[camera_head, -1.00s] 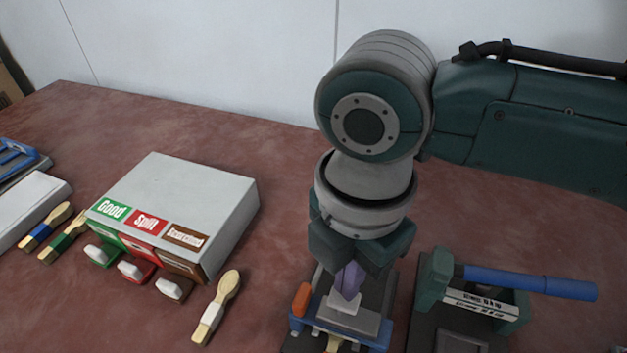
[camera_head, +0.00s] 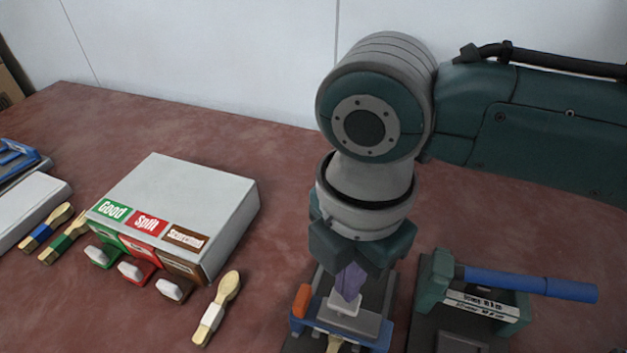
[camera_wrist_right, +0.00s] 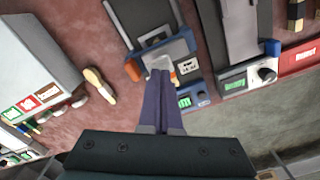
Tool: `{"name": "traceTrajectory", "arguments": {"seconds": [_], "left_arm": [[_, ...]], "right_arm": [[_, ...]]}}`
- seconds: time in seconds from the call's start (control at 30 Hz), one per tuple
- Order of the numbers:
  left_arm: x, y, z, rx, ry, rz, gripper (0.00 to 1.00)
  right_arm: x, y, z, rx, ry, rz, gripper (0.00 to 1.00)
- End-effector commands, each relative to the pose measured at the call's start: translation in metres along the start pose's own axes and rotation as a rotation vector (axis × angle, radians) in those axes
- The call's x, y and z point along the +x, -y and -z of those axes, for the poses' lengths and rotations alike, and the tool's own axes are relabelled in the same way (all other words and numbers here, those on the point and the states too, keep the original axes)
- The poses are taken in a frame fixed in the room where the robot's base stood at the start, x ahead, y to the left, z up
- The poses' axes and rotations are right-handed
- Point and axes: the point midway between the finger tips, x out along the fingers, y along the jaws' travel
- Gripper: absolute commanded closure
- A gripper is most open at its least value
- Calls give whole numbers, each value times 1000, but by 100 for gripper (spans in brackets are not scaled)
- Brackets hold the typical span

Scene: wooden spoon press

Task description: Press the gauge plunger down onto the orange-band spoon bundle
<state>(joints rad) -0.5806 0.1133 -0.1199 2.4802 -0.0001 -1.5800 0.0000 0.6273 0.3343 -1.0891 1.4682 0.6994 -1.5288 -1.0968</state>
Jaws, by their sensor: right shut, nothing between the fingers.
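The press gauge (camera_head: 352,334), with a blue front frame and an orange block on its left, stands at the lower middle of the head view. Its pale plunger (camera_head: 343,306) is below my right gripper (camera_head: 348,297), whose purple fingers are shut with nothing between them. The fingertips appear to touch the plunger top; the wrist view also shows them (camera_wrist_right: 160,74) over the gauge. A wooden spoon bundle (camera_head: 334,345) shows only as a handle end at the gauge's front. The rest, including any band, is mostly hidden. My left gripper is out of view.
A grey box (camera_head: 190,190) with Good, Split and a third label stands left. A white-banded spoon bundle (camera_head: 217,309) lies between it and the gauge. Blue- and green-banded bundles lie farther left. A dark green device with a blue handle (camera_head: 530,283) stands close on the right.

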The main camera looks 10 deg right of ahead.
Motion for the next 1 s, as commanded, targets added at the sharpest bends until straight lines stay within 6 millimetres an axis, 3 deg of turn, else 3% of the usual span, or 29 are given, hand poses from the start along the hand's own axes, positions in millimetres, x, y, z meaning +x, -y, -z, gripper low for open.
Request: {"name": "traceTrajectory", "arguments": {"seconds": [1.0], "left_arm": [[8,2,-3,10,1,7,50]], "right_arm": [[11,0,0,0,0,1,100]]}}
